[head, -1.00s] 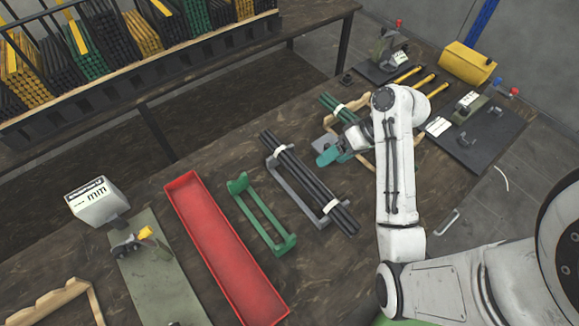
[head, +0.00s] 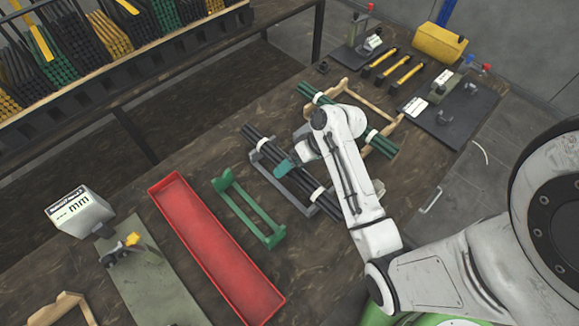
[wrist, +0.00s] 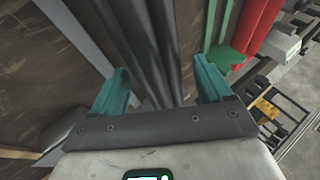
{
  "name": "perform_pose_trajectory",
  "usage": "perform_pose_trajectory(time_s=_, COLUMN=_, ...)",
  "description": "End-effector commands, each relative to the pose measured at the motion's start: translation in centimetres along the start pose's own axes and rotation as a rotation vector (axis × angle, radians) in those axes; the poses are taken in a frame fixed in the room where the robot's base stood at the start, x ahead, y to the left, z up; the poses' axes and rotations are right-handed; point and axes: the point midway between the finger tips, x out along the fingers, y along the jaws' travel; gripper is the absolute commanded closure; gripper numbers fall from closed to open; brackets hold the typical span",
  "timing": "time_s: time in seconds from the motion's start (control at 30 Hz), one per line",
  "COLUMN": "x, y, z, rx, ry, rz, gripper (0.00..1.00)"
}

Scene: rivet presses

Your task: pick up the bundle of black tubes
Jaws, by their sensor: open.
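The bundle of black tubes (head: 263,143) lies in a grey cradle (head: 262,162) on the dark workbench, bound with white bands. My gripper (head: 284,166) is over the middle of the bundle in the head view, and my arm hides part of the tubes there. In the wrist view, the black tubes (wrist: 152,45) run between the two teal fingers of my gripper (wrist: 160,88). The fingers are spread apart, with space between each finger and the tubes. How far the fingertips are above the tubes is hard to tell.
A green empty cradle (head: 250,207) and a red tray (head: 215,245) stand left of the bundle. Green tubes (head: 379,141) lie in a wooden cradle (head: 345,84) to the right, behind my arm. Presses and yellow-handled tools (head: 405,73) are at the far right.

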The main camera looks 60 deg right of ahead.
Motion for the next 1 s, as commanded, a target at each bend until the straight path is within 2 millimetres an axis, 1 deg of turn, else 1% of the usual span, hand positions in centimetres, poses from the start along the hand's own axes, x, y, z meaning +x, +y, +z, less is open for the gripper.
perform_pose_trajectory(time_s=0.2, x=0.07, y=-0.01, z=0.00, rx=-0.001, ry=0.000, rz=0.000, gripper=0.23)
perform_pose_trajectory(time_s=1.0, x=0.02, y=-0.01, z=-0.02, rx=-0.001, ry=0.000, rz=0.000, gripper=0.99)
